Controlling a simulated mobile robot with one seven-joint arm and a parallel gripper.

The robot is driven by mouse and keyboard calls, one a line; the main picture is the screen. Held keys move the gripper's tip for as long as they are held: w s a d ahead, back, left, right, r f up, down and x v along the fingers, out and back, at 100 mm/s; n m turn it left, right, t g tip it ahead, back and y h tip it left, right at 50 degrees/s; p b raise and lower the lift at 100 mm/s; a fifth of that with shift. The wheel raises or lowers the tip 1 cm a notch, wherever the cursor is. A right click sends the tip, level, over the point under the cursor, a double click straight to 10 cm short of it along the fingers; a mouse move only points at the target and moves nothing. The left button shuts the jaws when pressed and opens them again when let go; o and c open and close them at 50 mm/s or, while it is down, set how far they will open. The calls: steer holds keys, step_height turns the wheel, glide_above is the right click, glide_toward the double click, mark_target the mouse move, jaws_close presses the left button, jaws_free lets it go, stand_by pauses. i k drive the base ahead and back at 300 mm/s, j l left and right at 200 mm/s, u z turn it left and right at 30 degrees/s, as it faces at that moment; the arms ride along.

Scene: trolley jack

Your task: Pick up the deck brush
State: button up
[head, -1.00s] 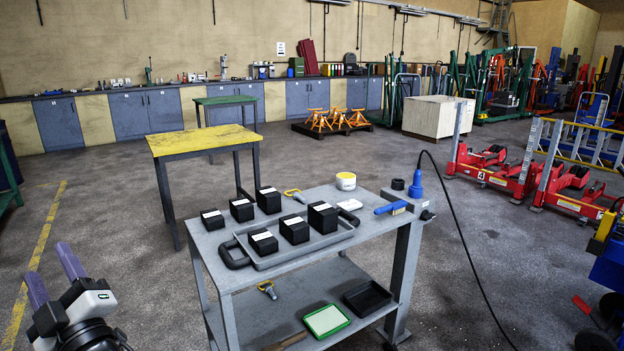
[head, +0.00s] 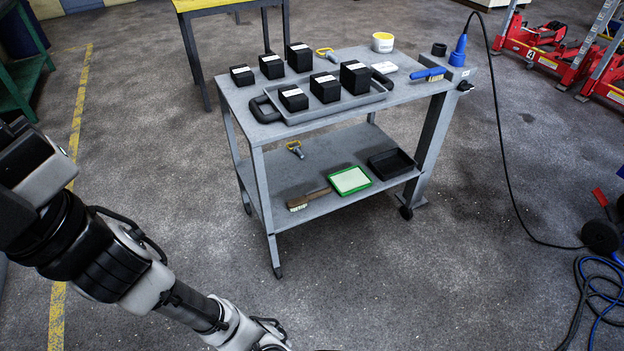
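I cannot tell from the picture alone which is called the deck brush. My arm crosses the lower left, clear of the trolley. My gripper's fingers are not in view.
The grey trolley (head: 262,146) carries a grey tray (head: 322,110) with black boxes on top. A black cable (head: 505,150) hangs at right. Floor in front is clear.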

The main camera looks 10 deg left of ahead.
mark_target(299, 202)
steer(key=i+l+u, duration=0.2)
steer(key=i+l, duration=0.2)
steer(key=l, duration=0.25)
steer(key=i+l+u, duration=0.1)
steer(key=l, duration=0.25)
steer(key=i+l+u, duration=0.1)
steer(key=i+l, duration=0.15)
steer(key=i+l+u, duration=0.1)
steer(key=l, duration=0.4)
steer(key=i+l+u, duration=0.2)
steer(key=i+l, duration=0.5)
steer(key=i, duration=0.6)
